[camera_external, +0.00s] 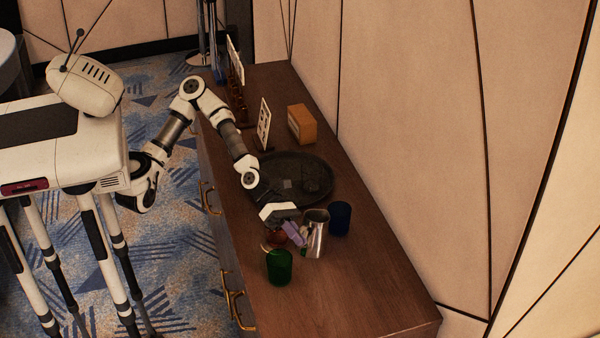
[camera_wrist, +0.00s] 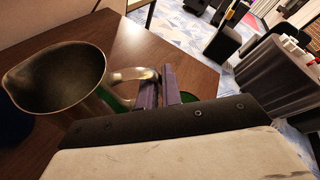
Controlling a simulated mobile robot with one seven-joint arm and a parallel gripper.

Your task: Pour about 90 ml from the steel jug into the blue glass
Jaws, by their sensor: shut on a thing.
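The steel jug (camera_external: 316,233) is over the wooden cabinet top and looks close to upright. In the wrist view the jug (camera_wrist: 60,78) shows its open mouth at the left; I cannot make out the liquid inside. My gripper (camera_external: 294,234) is shut on the jug's handle, and its purple fingers (camera_wrist: 158,88) close on the handle (camera_wrist: 135,75) in the wrist view. The blue glass (camera_external: 340,218) stands just right of and behind the jug. I cannot tell whether the jug is lifted or resting on the top.
A green glass (camera_external: 279,267) stands in front of the jug, to its left. A dark round tray (camera_external: 322,172) lies behind my gripper. An orange-brown box (camera_external: 302,124) and a small sign (camera_external: 264,124) stand farther back. The front right of the top is clear.

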